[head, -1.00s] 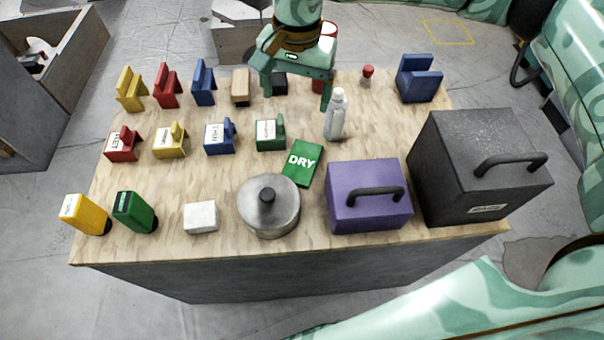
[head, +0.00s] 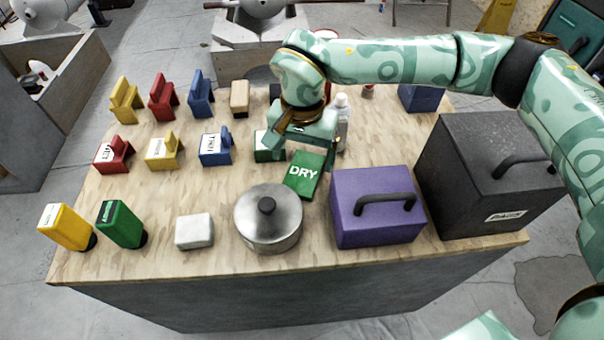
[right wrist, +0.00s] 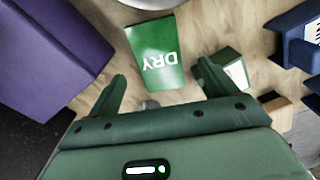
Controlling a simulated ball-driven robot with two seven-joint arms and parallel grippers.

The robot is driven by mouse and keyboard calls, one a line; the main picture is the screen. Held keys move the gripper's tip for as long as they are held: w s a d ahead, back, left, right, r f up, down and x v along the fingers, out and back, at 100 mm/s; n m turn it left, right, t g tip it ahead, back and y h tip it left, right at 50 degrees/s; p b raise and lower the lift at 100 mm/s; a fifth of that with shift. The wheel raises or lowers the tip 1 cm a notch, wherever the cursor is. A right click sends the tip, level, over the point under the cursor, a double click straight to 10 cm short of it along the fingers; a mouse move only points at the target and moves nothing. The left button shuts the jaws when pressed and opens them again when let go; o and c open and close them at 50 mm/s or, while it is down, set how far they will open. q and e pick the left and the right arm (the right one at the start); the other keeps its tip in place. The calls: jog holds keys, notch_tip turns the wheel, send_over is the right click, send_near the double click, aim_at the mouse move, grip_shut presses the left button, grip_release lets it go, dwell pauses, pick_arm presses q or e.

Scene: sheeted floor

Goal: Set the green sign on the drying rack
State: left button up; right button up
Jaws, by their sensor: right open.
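The green sign (head: 305,170), marked DRY in white, lies on the wooden tabletop behind the lidded pot; it also shows in the right wrist view (right wrist: 156,52). My right gripper (head: 304,156) is open and empty just behind the sign. In the right wrist view its fingers (right wrist: 161,72) point towards the sign, which lies between and beyond their tips. Whether they touch it I cannot tell. I cannot tell which thing is the drying rack; small labelled red, yellow, blue and green holders (head: 215,148) stand in a row. My left gripper is out of view.
A steel pot (head: 268,225), a purple box (head: 350,225) and a black box (head: 465,150) with handles stand close by. A green holder (right wrist: 228,72) is just beside one finger. A white bottle (head: 342,112) is partly hidden by my gripper. Bare tabletop shows at the left.

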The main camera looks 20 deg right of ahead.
aim_at(303, 172)
notch_tip(303, 172, down, 4)
jog(key=shift+w+d+f+b, duration=0.1)
jog(key=shift+f+b, duration=0.1)
jog(key=shift+b, duration=0.65)
jog(key=shift+r, duration=0.2)
jog(key=c, duration=1.2)
jog(key=shift+o, duration=0.2)
